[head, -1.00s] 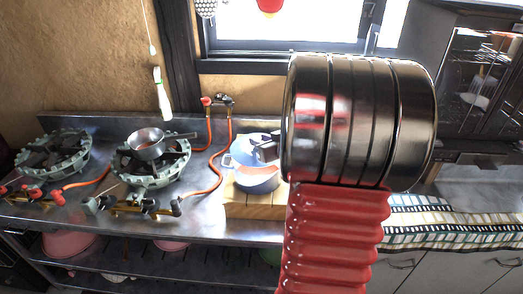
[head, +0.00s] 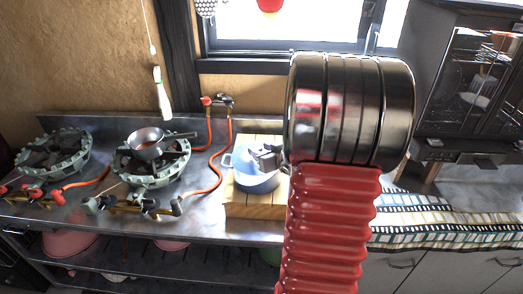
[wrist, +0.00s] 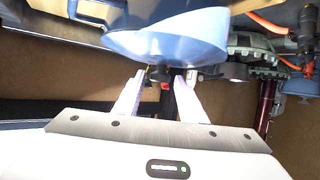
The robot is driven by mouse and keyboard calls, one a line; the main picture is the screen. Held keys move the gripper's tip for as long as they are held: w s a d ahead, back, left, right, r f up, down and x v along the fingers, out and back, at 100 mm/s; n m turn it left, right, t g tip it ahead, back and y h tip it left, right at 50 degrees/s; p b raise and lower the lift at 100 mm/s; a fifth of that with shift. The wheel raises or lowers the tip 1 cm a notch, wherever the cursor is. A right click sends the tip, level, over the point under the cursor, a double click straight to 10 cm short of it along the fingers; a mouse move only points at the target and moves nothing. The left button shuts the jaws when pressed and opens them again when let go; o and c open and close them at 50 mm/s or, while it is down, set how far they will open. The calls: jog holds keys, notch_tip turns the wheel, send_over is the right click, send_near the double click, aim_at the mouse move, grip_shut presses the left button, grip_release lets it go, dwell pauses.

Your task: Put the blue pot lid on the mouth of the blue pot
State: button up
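The blue pot (head: 257,184) stands on a wooden board, with a light handle at its left. The blue pot lid (wrist: 170,42) fills the upper middle of the wrist view, dome and dark knob toward my gripper. My gripper (wrist: 160,78) has its two pale fingers on either side of the knob and appears shut on it. In the head view my gripper (head: 266,157) is right over the pot, and the lid is at the pot's mouth. Whether the lid's rim touches the pot all round is hidden.
The wooden board (head: 238,211) lies on a steel counter. A gas burner with a small metal pan (head: 146,145) stands to the left, with another burner (head: 52,152) beyond. Orange hoses (head: 212,160) run beside the board. My arm hides the board's right side.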

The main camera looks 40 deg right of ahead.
jog(key=shift+o, duration=0.6)
jog(key=shift+r, duration=0.15)
jog(key=shift+s+a+r, duration=0.1)
jog(key=shift+s+r, duration=0.15)
jog(key=shift+s, duration=0.2)
jog(key=v, duration=1.1)
